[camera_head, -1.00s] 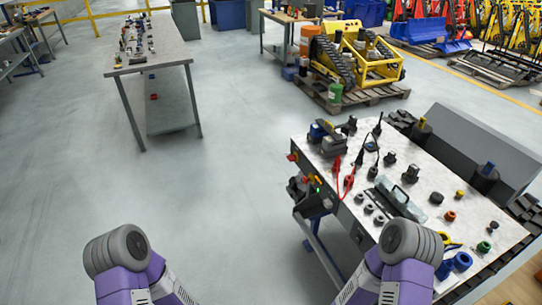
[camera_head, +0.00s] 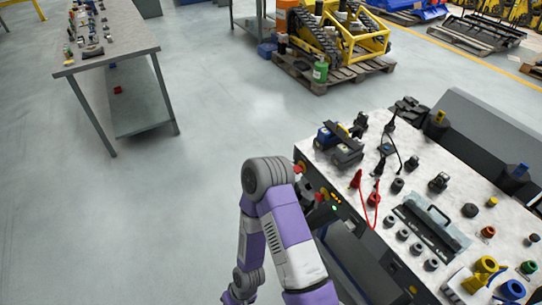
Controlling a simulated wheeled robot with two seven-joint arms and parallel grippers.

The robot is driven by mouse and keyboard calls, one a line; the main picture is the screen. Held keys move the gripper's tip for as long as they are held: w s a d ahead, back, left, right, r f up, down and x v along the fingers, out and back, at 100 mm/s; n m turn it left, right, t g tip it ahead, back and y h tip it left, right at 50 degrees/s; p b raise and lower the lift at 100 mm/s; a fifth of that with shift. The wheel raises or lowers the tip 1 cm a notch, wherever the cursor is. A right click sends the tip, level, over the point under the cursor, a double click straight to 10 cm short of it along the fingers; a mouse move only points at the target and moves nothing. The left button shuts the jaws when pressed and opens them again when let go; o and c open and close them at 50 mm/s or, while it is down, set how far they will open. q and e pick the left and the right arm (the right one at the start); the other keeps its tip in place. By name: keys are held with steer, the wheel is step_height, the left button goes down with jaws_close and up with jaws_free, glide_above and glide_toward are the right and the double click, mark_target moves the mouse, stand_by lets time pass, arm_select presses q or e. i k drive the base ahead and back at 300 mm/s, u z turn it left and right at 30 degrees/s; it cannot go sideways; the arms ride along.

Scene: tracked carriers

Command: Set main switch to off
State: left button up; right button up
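A workbench (camera_head: 335,180) with a grey-white top stands at the right. Its dark front panel carries a red knob (camera_head: 300,167) near the left corner, a red and yellow control (camera_head: 322,192) and a lit green lamp (camera_head: 334,208). I cannot tell which of these is the main switch or read its position. One of my purple and grey arms stands bent in front of the panel's left end and hides part of it. I cannot tell for sure which arm this is. No gripper fingers show.
The benchtop holds a clear-lidded case (camera_head: 430,228), red cable leads (camera_head: 373,199), a black and blue device (camera_head: 338,143) and several small parts. Another table (camera_head: 105,50) stands at the back left. A yellow tracked machine (camera_head: 345,30) sits on a pallet. The floor at left is clear.

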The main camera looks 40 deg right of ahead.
mark_target(298, 168)
steer(key=z, duration=0.65)
steer(key=i, duration=1)
steer(key=z, duration=1)
